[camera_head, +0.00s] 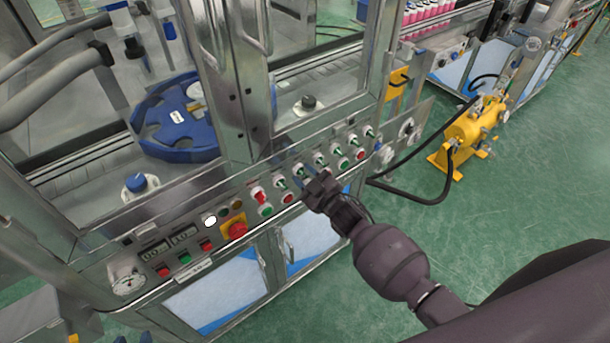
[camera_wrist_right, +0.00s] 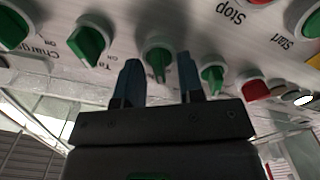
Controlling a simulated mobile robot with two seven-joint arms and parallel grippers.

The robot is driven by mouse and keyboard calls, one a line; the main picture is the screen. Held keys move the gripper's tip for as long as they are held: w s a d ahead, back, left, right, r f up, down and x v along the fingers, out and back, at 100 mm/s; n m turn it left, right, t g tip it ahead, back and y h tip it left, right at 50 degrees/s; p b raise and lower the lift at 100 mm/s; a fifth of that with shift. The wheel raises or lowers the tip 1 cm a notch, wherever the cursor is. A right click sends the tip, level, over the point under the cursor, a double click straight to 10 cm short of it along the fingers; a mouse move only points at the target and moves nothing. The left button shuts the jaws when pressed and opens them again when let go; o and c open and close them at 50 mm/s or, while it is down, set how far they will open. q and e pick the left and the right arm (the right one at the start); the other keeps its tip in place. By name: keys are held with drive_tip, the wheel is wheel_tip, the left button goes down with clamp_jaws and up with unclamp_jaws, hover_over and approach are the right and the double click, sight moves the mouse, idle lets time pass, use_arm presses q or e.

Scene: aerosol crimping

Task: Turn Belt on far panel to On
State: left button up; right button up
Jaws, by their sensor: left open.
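The metal control panel (camera_head: 240,200) on the machine front carries a row of green rotary switches (camera_head: 337,149). My right gripper (camera_head: 314,182) is at this row, with its arm coming in from the lower right. In the right wrist view, the gripper's two fingers (camera_wrist_right: 158,75) are apart, one on each side of a green knob (camera_wrist_right: 157,55). Its handle is between them, with visible gaps beside it. More green knobs sit at either side (camera_wrist_right: 88,42) (camera_wrist_right: 212,76). I cannot read a Belt label, so which switch is Belt is unclear. My left gripper is not in view.
A red emergency button (camera_head: 236,229) on a yellow plate and several push buttons lie left on the panel. A pressure gauge (camera_head: 128,283) is at its left end. A yellow pump unit (camera_head: 468,135) with black hoses stands right. The green floor between is clear.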

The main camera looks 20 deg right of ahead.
use_arm(q)
drive_tip(key=shift+w+r, duration=0.15)
drive_tip(key=shift+w, duration=0.1)
use_arm(e)
drive_tip(key=shift+c, duration=0.4)
use_arm(q)
drive_tip(key=shift+w, duration=0.1)
use_arm(e)
clamp_jaws()
